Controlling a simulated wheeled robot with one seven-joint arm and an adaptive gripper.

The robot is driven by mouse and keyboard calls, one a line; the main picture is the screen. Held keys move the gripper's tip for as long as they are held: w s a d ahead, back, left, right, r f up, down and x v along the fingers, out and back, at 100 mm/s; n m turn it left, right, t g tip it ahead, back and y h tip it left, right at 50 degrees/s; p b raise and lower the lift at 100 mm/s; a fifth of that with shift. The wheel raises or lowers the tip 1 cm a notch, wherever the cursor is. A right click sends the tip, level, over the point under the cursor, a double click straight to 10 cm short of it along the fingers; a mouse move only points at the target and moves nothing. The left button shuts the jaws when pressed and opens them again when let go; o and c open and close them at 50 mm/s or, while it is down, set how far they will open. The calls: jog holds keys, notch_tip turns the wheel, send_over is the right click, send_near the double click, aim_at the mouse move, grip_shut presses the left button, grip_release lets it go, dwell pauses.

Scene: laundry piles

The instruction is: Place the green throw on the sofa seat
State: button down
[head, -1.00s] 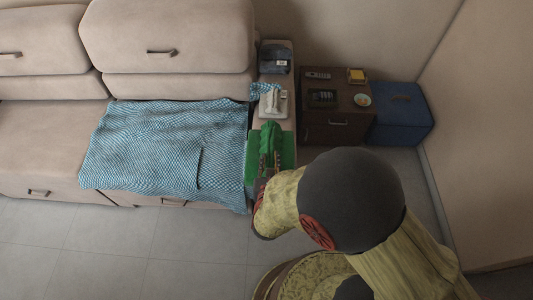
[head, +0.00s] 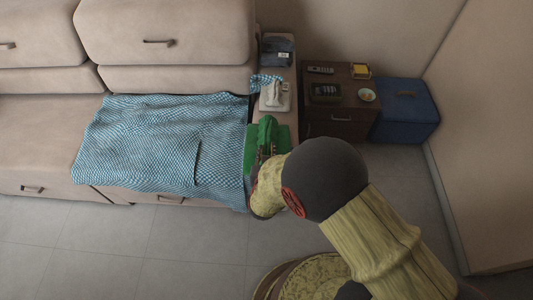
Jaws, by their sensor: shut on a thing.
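The green throw (head: 266,130) is at the front of the sofa's right armrest, to the right of the seat. Its middle is bunched up, and flat parts show on both sides. My gripper (head: 267,151) is shut on the bunched part from the front; my own arm partly hides the fingers. I cannot tell whether the throw still rests on the armrest. The beige sofa seat (head: 40,130) is bare at the left. A blue-and-white patterned cloth (head: 160,145) covers its right part and hangs over the front edge.
On the armrest behind the throw are a light item (head: 274,97), a small patterned cloth (head: 264,79) and dark folded fabric (head: 278,50). A dark side table (head: 342,128) with small items and a blue box (head: 408,112) stand right.

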jog(key=shift+r, duration=0.15)
jog(key=c, duration=1.5)
grip_release()
jog(key=shift+c, duration=0.2)
jog(key=shift+s, duration=0.15)
jog(key=p+v, duration=0.5)
jog(key=v, duration=0.6)
jog(key=shift+s+r, duration=0.2)
jog(key=shift+s, duration=0.15)
